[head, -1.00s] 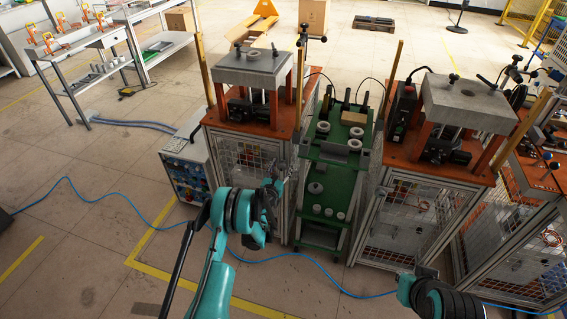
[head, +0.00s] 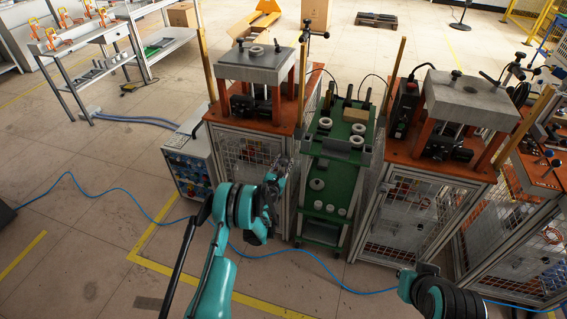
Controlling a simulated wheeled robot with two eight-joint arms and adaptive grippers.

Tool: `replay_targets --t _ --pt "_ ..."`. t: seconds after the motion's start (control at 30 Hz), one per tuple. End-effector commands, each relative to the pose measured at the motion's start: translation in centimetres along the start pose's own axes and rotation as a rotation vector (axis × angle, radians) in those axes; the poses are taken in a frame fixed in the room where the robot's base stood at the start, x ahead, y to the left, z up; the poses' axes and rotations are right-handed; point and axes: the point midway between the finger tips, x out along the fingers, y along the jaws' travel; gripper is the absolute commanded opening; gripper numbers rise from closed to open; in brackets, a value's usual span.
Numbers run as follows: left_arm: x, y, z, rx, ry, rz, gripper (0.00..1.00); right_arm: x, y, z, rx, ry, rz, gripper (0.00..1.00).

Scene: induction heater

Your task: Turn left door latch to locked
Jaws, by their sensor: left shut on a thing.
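The left press stand has an orange top (head: 252,126) and a mesh-panelled door (head: 240,152) in a metal frame below it. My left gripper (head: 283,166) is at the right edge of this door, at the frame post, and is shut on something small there. The left door latch is hidden behind my gripper and wrist, so its angle cannot be told. The thing held is most likely this latch. My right gripper (head: 428,269) is low at the right, in front of the right stand, mostly hidden by its own arm; its fingers cannot be made out.
A green cart (head: 329,190) with rings and small parts stands close to the right of my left gripper. The right press stand (head: 400,215) is beyond it. A grey control box (head: 186,160) stands at the left. A blue cable (head: 125,197) crosses the open floor.

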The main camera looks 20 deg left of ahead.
Motion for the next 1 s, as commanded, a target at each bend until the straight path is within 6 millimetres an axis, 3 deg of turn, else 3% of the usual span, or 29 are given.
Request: replay_targets --t 1.0 --pt "0.04 -0.39 -0.15 0.952 0.000 -0.001 0.04 -0.01 0.00 -0.01 0.000 0.000 0.000 0.00"
